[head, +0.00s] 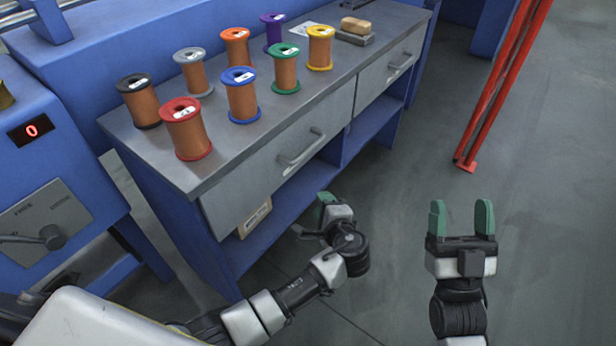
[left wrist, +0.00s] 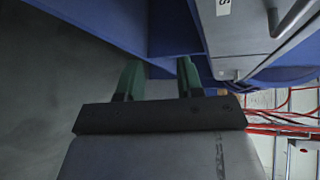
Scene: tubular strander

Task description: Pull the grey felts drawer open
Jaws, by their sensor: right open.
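Two grey drawers sit under the bench top, a near one (head: 240,185) and a far one (head: 375,80). Each has a bar handle, the near handle (head: 301,149) and the far handle (head: 402,68). Both look shut, and I cannot tell which is the felts drawer. My left gripper (head: 326,200) is below and right of the near handle, apart from it. In the left wrist view its green fingers (left wrist: 160,66) are spread and empty, with a grey drawer front (left wrist: 245,45) bearing a partly cut-off label to the upper right. My right gripper (head: 461,208) is open and empty over the floor.
Several wire spools, such as a red one (head: 187,130), stand on the grey bench top (head: 150,147). A cardboard box (head: 255,217) sits on the blue shelf below. A red post (head: 500,90) stands at upper right.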

